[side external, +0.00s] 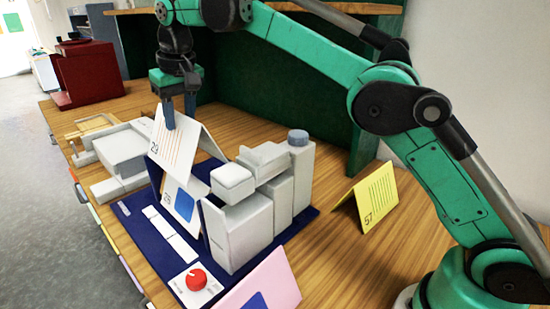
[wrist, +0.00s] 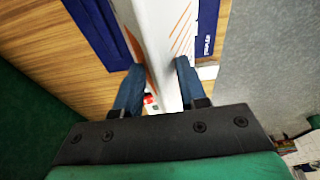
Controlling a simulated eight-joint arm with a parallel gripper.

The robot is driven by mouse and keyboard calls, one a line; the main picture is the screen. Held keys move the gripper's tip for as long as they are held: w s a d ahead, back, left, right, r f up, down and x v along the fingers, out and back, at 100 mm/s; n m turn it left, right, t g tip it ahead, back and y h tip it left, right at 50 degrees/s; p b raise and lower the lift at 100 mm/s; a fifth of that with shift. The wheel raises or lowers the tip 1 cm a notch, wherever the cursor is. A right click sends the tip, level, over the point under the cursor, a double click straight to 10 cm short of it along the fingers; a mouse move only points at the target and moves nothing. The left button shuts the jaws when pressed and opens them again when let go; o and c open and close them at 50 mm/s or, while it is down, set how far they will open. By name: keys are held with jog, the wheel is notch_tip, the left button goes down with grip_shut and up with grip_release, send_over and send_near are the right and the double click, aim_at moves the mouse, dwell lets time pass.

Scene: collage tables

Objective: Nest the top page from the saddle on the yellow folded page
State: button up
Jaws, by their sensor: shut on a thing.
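My gripper (side external: 180,112) is shut on the ridge of a white folded page (side external: 174,142) with orange lines and a number that looks like 29. In the wrist view my gripper (wrist: 157,88) has one finger on each side of this page (wrist: 154,40). Below it another white folded page (side external: 180,201) with a blue square sits on the saddle of the grey machine; the held page hides part of it, and I cannot tell whether the two touch. The yellow folded page (side external: 376,196), marked 57, stands tent-like on the table, right of the machine.
The grey machine (side external: 240,228) on a dark blue base (side external: 150,226), with a red knob (side external: 196,279), fills the middle. A pink folded page (side external: 268,284) is at the front. A red machine (side external: 88,72) stands at the back left. Bare wood surrounds the yellow page.

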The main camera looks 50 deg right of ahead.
jog(key=s+d+r+m+g+h, duration=0.1)
jog(key=s+d+r+m, duration=0.25)
jog(key=d+m, duration=0.35)
jog(key=s+d+r+m+g+h, duration=0.15)
jog(key=s+d+m, duration=0.3)
jog(key=d, duration=0.55)
jog(key=s+d+r+m, duration=0.3)
jog(key=s+d+m, duration=0.2)
jog(key=d, duration=0.3)
jog(key=m, duration=0.3)
send_over(373, 174)
jog(key=a+x, duration=0.2)
jog(key=x, duration=0.7)
jog(key=shift+a+f, duration=0.2)
jog(key=shift+f, duration=0.3)
jog(key=shift+a+f+x, duration=0.1)
jog(key=shift+a+x, duration=0.35)
jog(key=shift+x, duration=1.55)
jog(key=shift+a+f+x, duration=0.1)
jog(key=shift+a+x, duration=0.3)
jog(key=shift+x, duration=1.55)
jog(key=shift+a+f+x, duration=0.1)
jog(key=shift+a+x, duration=0.35)
jog(key=shift+x, duration=1.55)
jog(key=shift+s, duration=0.1)
